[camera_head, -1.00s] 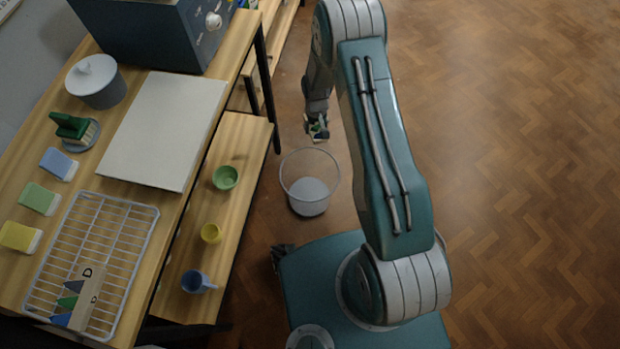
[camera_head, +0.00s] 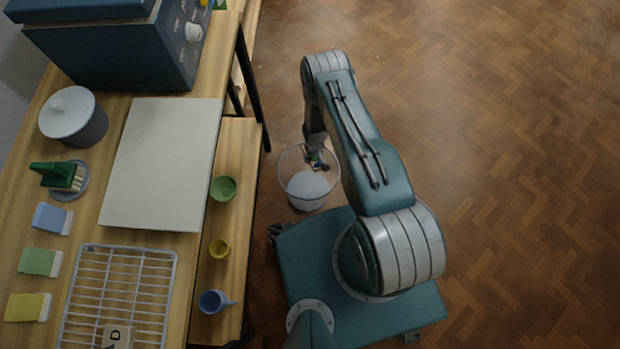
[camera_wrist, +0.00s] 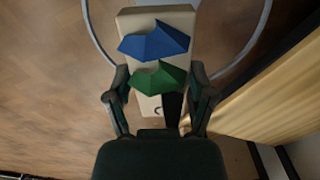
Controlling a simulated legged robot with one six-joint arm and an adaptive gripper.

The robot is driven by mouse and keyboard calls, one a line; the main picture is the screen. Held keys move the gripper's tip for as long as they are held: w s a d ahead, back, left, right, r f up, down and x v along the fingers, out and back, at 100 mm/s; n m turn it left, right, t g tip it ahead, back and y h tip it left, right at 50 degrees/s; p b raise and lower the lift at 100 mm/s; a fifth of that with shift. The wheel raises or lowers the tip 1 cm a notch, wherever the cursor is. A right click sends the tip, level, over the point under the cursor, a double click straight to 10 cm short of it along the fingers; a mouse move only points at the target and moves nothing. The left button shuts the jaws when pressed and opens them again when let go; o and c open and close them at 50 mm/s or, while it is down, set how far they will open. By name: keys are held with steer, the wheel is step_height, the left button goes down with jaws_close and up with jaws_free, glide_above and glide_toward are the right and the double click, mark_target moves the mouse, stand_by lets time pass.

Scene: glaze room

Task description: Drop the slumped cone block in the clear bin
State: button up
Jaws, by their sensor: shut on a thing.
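The slumped cone block (camera_wrist: 158,22) is a cream bar with bent blue and green cones and a dark one partly hidden, marked with a letter like C. My gripper (camera_wrist: 160,92) is shut on it, with a finger at each side. In the head view my gripper (camera_head: 316,163) is small and sits at the mouth of the clear bin, seen over its far right part. The clear bin (camera_head: 292,176) stands on the floor, a see-through tub with a pale bottom. Its rim (camera_wrist: 95,38) curves behind the block in the wrist view.
The wooden bench (camera_head: 88,222) at left holds a wire rack (camera_head: 173,290) with another block (camera_head: 118,335) marked D, cut by the frame's edge. Floor at right is clear.

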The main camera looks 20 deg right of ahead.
steer(key=shift+a+f, duration=0.15)
steer(key=shift+f, duration=0.95)
steer(key=shift+a+f, duration=0.15)
steer(key=shift+f, duration=0.95)
steer(key=shift+d, duration=0.1)
steer(key=o, duration=1.1)
steer(key=shift+d, duration=0.15)
steer(key=shift+o, duration=0.2)
steer(key=shift+a, duration=0.2)
steer(key=shift+r, duration=0.1)
step_height(320, 180, up, 12)
steer(key=shift+f, duration=0.15)
